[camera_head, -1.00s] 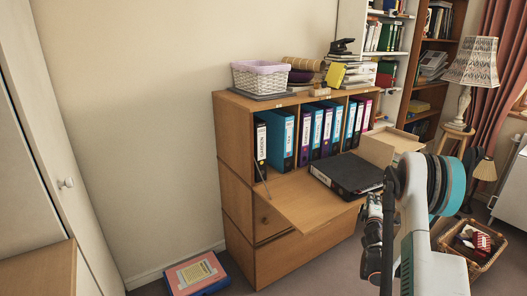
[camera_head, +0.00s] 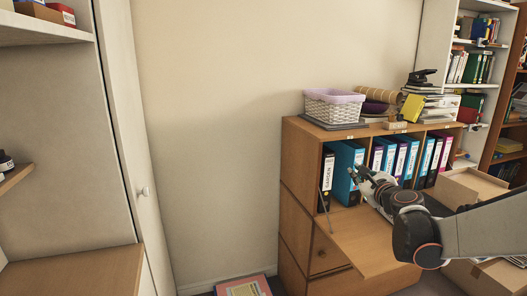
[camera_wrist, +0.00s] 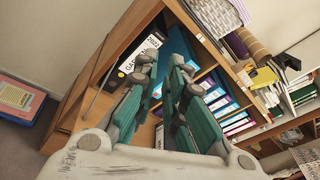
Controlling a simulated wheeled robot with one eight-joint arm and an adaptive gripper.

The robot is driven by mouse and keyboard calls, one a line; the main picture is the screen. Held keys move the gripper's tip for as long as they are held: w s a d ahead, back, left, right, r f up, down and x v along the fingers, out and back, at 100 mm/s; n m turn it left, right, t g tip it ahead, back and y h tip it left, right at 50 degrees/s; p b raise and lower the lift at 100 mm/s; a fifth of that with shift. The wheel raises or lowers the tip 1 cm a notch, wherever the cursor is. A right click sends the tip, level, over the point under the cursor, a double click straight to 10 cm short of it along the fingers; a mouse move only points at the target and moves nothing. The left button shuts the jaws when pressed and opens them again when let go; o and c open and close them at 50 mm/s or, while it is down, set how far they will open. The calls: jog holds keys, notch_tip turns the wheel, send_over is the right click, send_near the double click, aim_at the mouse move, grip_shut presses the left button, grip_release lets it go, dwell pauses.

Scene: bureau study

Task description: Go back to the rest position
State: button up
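My gripper (camera_head: 356,174) is in front of the binder row in the wooden bureau (camera_head: 300,190), over its lowered flap (camera_head: 345,240). In the wrist view its two green-and-grey fingers (camera_wrist: 163,64) stand apart with nothing seen between them but the background. A blue binder (camera_head: 343,175) stands just behind the fingertips, and a black-and-white labelled binder (camera_head: 326,178) is left of it. Whether the fingers touch a binder I cannot tell.
An open cardboard box (camera_head: 470,187) is at right. A white cupboard door (camera_head: 133,150) is at left. A pink-and-blue box (camera_head: 245,288) lies on the floor. The wall between is clear.

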jog(key=s+a+r+n+g+y, duration=0.2)
jog(key=s+a+n+g, duration=0.3)
jog(key=s+a+n, duration=1.1)
jog(key=s+d+f+n+g+h, duration=0.1)
jog(key=s+f+n, duration=0.3)
jog(key=s, duration=0.4)
jog(key=s+d+f+n+g+h+b, duration=0.1)
jog(key=s+f+n, duration=0.3)
jog(key=s, duration=0.4)
jog(key=s+d+f+n+g+h, duration=0.1)
jog(key=s+d+f+n+g, duration=0.1)
jog(key=s, duration=0.6)
notch_tip(320, 180, down, 3)
jog(key=d+n, duration=0.1)
jog(key=n, duration=0.1)
jog(key=shift+s+n+h+b, duration=0.3)
jog(key=shift+s+n, duration=0.05)
jog(key=shift+n, duration=0.05)
jog(key=shift+r, duration=0.1)
